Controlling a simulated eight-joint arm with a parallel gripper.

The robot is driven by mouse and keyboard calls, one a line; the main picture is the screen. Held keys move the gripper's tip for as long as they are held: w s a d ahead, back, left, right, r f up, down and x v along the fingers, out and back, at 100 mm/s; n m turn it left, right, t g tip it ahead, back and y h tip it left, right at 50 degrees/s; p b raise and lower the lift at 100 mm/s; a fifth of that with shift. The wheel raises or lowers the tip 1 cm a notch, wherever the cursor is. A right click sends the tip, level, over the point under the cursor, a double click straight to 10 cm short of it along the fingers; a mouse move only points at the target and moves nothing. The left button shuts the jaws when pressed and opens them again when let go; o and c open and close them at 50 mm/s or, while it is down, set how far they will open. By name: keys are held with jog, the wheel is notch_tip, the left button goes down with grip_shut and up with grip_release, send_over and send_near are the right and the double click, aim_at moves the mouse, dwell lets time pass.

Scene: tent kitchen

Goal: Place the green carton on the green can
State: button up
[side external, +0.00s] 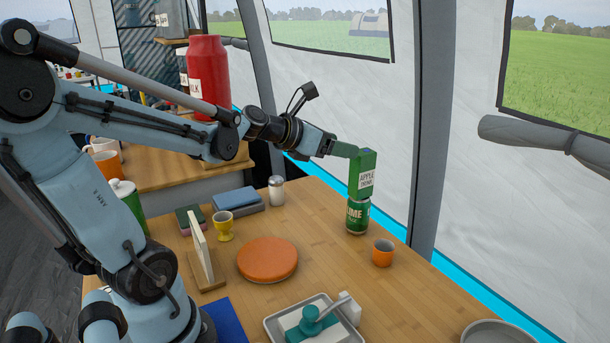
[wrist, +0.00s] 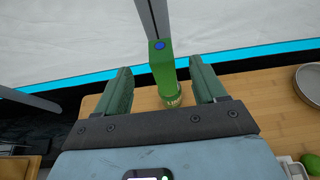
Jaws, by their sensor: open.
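The green carton (side external: 366,178), labelled as an apple drink, stands about upright on top of the green can (side external: 357,217). The can stands on the wooden table. My gripper (side external: 354,152) is at the upper part of the carton, reaching in from the left. In the wrist view, the carton (wrist: 161,68) rises between my two fingers, with a visible gap on each side. My gripper is open. The can (wrist: 171,97) shows below the carton there, partly hidden by it.
An orange cup (side external: 382,253) stands right of the can, near the table's edge. A salt shaker (side external: 276,190), an orange round board (side external: 267,259) and a yellow egg cup (side external: 223,227) are to the left. A metal tray (side external: 273,325) lies in front. The tent wall is close behind.

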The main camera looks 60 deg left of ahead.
jog(key=s+d+f+m+g, duration=0.3)
jog(key=s+d+f+m, duration=0.1)
jog(key=m, duration=1.4)
jog(key=s+d+f+m+g, duration=0.3)
jog(key=s+d+m, duration=0.4)
jog(key=m, duration=1.1)
jog(key=shift+d+f+g, duration=0.3)
jog(key=shift+d+f, duration=0.35)
jog(key=shift+d, duration=0.35)
